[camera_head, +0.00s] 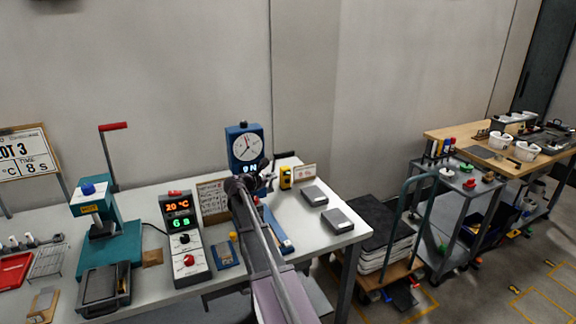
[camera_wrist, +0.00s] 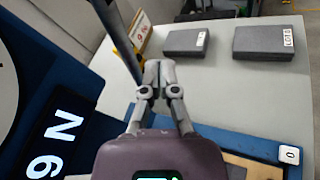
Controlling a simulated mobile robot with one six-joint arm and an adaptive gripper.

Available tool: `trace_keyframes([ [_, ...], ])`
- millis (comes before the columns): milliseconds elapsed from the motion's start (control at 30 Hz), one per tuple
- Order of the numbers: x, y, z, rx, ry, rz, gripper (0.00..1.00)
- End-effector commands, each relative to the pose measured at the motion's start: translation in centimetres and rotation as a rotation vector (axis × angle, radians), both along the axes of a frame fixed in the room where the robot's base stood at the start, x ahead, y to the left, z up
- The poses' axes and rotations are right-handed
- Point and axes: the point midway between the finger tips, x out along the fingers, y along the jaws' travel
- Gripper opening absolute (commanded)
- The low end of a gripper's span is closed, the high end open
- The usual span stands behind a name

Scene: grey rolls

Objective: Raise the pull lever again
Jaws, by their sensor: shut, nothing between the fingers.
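The blue tester (camera_head: 244,147) with a round dial and a lit display stands at the back right of the near bench. A dark lever (camera_head: 285,154) sticks out on its right side. In the wrist view, the dark lever rod (camera_wrist: 117,38) slants down just left of my fingertips. My gripper (camera_head: 268,172) is in front of the tester, close to the lever. In the wrist view my gripper (camera_wrist: 160,70) has its fingers together with nothing between them. The rod's lower end is partly hidden behind the fingers, so I cannot tell whether they touch it.
A teal press (camera_head: 110,245) with a red-handled arm stands at the left. A control box (camera_head: 185,238) with green digits stands left of my arm. A yellow device (camera_head: 286,177) and two grey blocks (camera_head: 315,195) lie to the right. A trolley (camera_head: 385,255) stands beyond the bench.

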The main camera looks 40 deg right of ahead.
Motion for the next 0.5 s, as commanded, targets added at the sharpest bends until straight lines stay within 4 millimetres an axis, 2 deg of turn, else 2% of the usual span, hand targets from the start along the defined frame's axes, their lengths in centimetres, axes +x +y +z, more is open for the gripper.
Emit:
trace_keyframes([
  [33, -0.7, -0.3, -0.7, 0.022, -0.042, 0.021, 0.0],
  [200, -1.4, -1.3, -1.8, 0.095, -0.188, 0.098, 0.0],
  [500, -2.6, -3.4, -2.7, 0.186, -0.419, 0.259, 0.0],
])
